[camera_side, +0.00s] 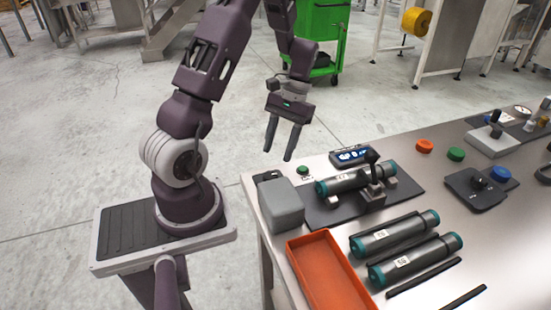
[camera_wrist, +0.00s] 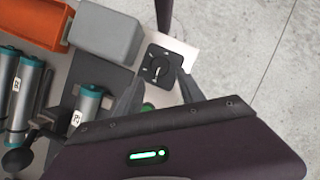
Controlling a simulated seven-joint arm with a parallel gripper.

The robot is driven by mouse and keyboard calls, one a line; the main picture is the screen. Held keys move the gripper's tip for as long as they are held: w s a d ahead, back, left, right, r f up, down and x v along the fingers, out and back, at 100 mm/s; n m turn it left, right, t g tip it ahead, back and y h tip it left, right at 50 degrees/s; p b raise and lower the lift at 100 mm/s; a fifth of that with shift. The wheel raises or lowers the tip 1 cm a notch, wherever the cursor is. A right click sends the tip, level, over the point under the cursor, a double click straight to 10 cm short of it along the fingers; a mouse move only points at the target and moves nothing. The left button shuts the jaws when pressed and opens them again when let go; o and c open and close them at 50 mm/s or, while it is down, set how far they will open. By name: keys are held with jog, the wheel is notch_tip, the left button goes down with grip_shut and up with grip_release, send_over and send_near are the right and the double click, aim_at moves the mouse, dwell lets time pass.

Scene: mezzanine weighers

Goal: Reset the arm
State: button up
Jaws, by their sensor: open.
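My gripper (camera_side: 278,155) hangs in the air at the left of the steel bench (camera_side: 262,236), above floor level and clear of the bench top in the side view. Its two dark fingers point down and stand apart, with nothing between them. My arm is raised and bent over from its base beside the bench. In the wrist view, a black plate with a round dial (camera_wrist: 160,66) shows beyond the fingers at the bench's corner.
A grey block (camera_side: 281,205) and an orange tray (camera_side: 329,276) lie along the near edge. One teal-capped cylinder (camera_side: 341,183) sits in a clamp fixture by a small display (camera_side: 351,155). Two more cylinders (camera_side: 392,236) lie to the front. A green cart (camera_side: 322,30) stands behind.

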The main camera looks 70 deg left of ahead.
dwell(0.3)
jog(key=d+r+m+t+y, duration=0.2)
jog(key=d+r+m+t, duration=0.15)
jog(key=d+r, duration=0.8)
jog(key=s+d+r+m+t, duration=0.3)
jog(key=s+d+r+t, duration=0.3)
jog(key=s+d+r, duration=0.2)
jog(key=shift+s+d, duration=0.15)
jog(key=shift+s, duration=0.55)
jog(key=shift+m, duration=0.25)
